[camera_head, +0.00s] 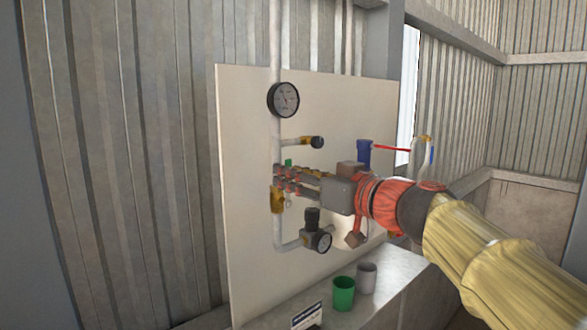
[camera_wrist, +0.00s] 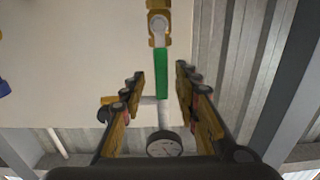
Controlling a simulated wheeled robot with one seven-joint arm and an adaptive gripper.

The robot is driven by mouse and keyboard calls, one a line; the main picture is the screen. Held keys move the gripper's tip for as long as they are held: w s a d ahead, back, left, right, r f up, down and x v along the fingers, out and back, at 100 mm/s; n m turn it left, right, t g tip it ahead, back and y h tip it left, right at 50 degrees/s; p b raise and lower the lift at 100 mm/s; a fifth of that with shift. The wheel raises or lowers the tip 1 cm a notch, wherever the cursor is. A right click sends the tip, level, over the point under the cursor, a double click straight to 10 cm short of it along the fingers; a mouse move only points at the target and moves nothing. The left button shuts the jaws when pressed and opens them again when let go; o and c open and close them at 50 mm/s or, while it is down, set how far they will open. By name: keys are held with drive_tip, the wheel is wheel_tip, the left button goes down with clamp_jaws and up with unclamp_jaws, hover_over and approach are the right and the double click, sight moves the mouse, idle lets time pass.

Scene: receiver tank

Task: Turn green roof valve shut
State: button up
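The green valve handle (camera_wrist: 161,73) is a straight bar lying in line with the pipe in the wrist view. It joins a brass valve body (camera_wrist: 158,28), which also shows in the head view (camera_head: 277,199). My gripper (camera_head: 287,179) is at the pipe in front of the panel, with a small green part (camera_head: 288,162) showing just above its fingers. In the wrist view my gripper (camera_wrist: 160,75) is open, one finger on each side of the handle's line, with visible gaps. Whether the fingertips reach the handle's depth I cannot tell.
A round gauge (camera_head: 284,100) sits on the pipe above my gripper, and a regulator with a gauge (camera_head: 318,240) sits below. A side branch (camera_head: 312,142) is close above the fingers. A green cup (camera_head: 343,293) and a grey cup (camera_head: 366,277) stand on the ledge.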

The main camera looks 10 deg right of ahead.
drive_tip(key=shift+a, duration=0.1)
drive_tip(key=shift+c, duration=0.9)
clamp_jaws()
